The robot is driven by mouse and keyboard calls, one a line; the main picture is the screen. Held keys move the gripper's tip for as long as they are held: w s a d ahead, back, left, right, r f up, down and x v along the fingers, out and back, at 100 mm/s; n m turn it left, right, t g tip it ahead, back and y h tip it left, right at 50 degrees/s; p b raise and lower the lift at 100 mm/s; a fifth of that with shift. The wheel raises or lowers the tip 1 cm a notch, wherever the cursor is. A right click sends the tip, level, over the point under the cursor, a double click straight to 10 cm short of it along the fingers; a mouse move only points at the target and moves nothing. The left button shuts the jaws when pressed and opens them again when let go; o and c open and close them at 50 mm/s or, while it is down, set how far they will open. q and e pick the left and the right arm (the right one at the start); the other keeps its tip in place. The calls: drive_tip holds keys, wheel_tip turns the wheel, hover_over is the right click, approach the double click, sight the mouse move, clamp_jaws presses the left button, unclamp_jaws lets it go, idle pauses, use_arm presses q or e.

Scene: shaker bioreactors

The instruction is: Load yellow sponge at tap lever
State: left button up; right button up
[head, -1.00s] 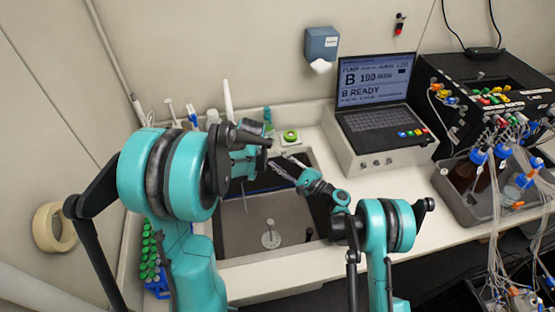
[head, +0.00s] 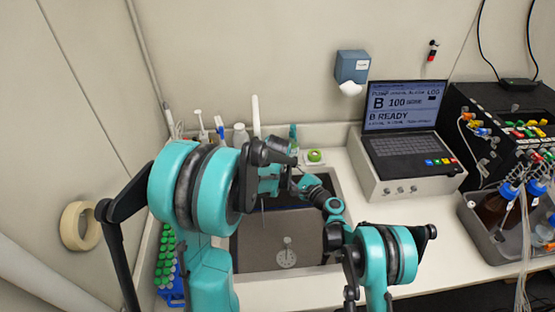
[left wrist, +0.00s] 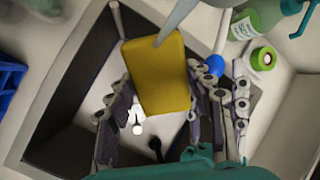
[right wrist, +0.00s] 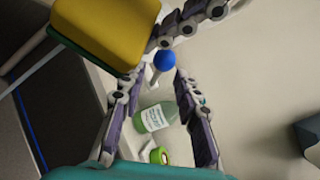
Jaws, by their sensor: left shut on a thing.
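The yellow sponge (left wrist: 160,75), with a green side visible in the right wrist view (right wrist: 70,40), is between my left gripper's fingers (left wrist: 160,85) over the sink, and that gripper is shut on it. The tap lever, a blue ball knob (right wrist: 164,60) on a grey stem, stands beside the sponge; it also shows in the left wrist view (left wrist: 214,66). My right gripper (right wrist: 158,80) is open, with the knob seen between its fingertips; contact cannot be told. In the head view the two grippers overlap near the sink's back edge, and the sponge is hidden.
A green bottle (right wrist: 157,117) and a green-and-white roll (head: 315,156) stand by the tap. A grey spout (left wrist: 178,18) reaches over the sink (head: 325,240). The laptop (head: 400,120) is at the right; the green-capped tube rack (head: 167,260) is at the left.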

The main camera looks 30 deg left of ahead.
drive_tip(key=shift+x, duration=2.3)
clamp_jaws()
